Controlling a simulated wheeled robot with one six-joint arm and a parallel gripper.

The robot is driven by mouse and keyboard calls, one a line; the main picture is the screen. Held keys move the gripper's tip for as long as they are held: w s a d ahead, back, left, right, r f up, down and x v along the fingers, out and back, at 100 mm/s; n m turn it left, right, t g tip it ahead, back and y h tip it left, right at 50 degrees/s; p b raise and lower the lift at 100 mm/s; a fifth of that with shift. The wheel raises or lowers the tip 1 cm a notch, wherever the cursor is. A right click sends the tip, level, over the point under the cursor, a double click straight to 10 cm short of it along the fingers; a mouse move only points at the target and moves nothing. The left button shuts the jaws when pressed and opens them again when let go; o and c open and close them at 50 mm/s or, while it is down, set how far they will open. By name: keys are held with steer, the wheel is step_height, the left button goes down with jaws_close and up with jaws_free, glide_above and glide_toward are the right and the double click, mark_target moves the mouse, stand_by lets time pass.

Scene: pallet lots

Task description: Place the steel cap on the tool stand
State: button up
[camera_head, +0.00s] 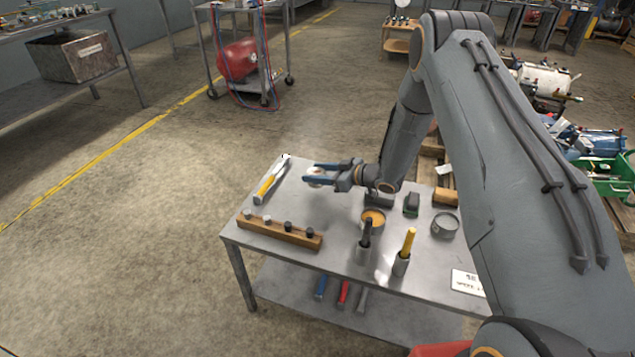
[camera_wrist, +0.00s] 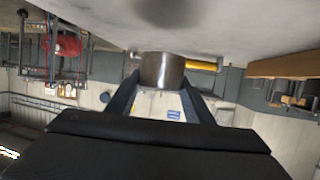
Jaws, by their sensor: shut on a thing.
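My gripper (camera_head: 312,176) reaches in from the right over the far part of the steel table (camera_head: 335,205). Its blue fingers are shut on a small steel cylinder, the likely steel cap (camera_wrist: 162,71). In the wrist view it sits between both fingertips, close to the table surface; I cannot tell whether it touches. A long wooden block (camera_head: 278,235) with several dark and grey round pieces on top lies at the table's left front, nearer the camera than my gripper. Which object is the tool stand is not certain.
A hammer (camera_head: 270,183) with a yellow handle lies left of my gripper. A cup with a black-handled tool (camera_head: 364,245), one with a yellow-handled tool (camera_head: 404,255), an orange-filled tin (camera_head: 373,217) and a grey ring (camera_head: 445,225) stand to the right. The table's middle is fairly clear.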

steer(key=shift+f, duration=1.7)
steer(key=shift+f, duration=0.1)
steer(key=o, duration=1.2)
steer(key=shift+o, duration=0.2)
